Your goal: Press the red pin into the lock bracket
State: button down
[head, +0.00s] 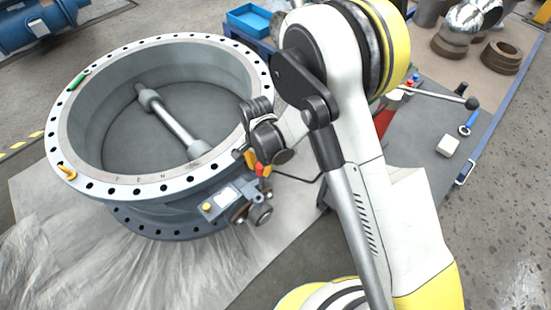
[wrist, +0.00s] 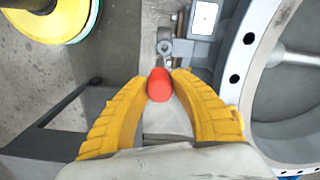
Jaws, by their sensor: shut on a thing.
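The red pin (wrist: 158,84) shows between the yellow fingers of my gripper (wrist: 159,88) in the wrist view. The gripper is shut on it. The lock bracket (wrist: 170,47) is just beyond the pin, on the side of the large valve body. In the head view my gripper (head: 257,166) is at the near right side of the valve, just above the bracket (head: 240,212), with the pin's red (head: 266,171) showing by the fingers. The pin's far tip is hidden, so I cannot tell whether it touches the bracket.
The open round valve body (head: 85,175) with a bolt-holed flange fills the left. A green marker (head: 77,80) and an orange item (head: 66,171) lie on its rim. A workbench (head: 425,140) with tools stands at the right. Plastic sheeting (head: 70,245) covers the floor in front.

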aim_at(261, 178)
notch_tip(261, 178, down, 7)
jog(key=a+b, duration=0.1)
jog(key=b, duration=0.2)
jog(key=shift+s+a+r, duration=0.15)
jog(key=shift+a+r, duration=0.05)
jog(key=shift+a, duration=0.2)
jog(key=shift+f, duration=0.3)
dwell(1.1)
jog(key=shift+f, duration=0.35)
jog(key=shift+f, duration=0.1)
dwell(0.5)
jog(key=c, duration=0.6)
grip_release()
